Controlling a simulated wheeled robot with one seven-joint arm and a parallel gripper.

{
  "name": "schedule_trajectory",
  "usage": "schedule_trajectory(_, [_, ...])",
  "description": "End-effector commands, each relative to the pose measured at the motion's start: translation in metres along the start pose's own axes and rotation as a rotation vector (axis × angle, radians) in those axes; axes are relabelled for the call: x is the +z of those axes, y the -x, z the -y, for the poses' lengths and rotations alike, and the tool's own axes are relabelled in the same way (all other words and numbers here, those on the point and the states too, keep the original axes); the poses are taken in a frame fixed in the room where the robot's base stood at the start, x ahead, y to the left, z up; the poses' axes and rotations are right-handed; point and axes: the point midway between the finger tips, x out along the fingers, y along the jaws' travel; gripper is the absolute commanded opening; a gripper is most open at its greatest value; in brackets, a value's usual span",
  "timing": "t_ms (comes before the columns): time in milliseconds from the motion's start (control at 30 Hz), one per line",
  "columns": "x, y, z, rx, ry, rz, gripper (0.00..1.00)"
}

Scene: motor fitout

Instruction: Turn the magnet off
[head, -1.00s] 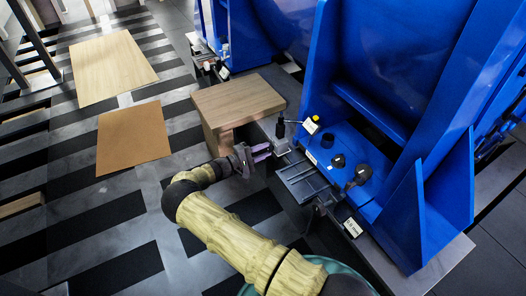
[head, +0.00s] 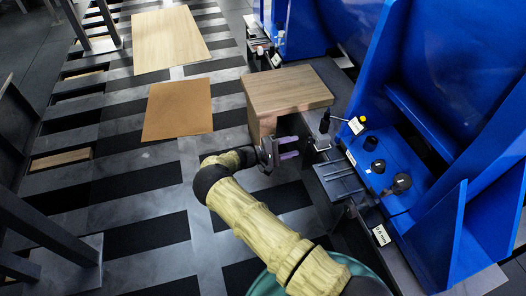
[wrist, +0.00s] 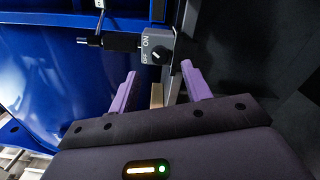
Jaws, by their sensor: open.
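The magnet is a small grey block (wrist: 157,46) with ON and OFF lettering and a round dark knob (wrist: 156,55) in the wrist view, ahead of the fingers. A white mark shows on the knob; which label it points to is unclear. A black cylindrical handle (wrist: 115,42) extends left from the block. In the head view a black upright handle (head: 324,122) stands at the bench edge, with the knob too small to make out. My gripper (wrist: 160,80) is open and empty, its purple fingers spread short of the knob. In the head view my gripper (head: 288,148) is left of the handle.
A wooden block table (head: 288,92) stands just behind my gripper. A grooved metal plate (head: 338,180) lies to its right, beside a blue machine frame (head: 430,130) with dark knobs (head: 400,183). Striped floor to the left is open, with flat boards (head: 178,108) on it.

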Motion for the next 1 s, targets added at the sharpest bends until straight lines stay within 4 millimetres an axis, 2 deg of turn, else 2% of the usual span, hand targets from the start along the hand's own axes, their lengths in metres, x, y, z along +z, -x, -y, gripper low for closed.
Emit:
schedule_trajectory(33, [0.000,0.012,-0.002,0.002,0.000,-0.005,0.49])
schedule_trajectory(200, [-0.001,0.047,-0.001,0.001,0.000,-0.007,0.49])
schedule_trajectory(533, [-0.001,0.107,0.000,0.000,0.000,-0.004,0.49])
schedule_trajectory(700, [-0.001,0.120,0.001,0.000,0.000,-0.002,0.49])
schedule_trajectory(1000, [0.000,0.120,0.001,0.000,0.000,0.000,0.49])
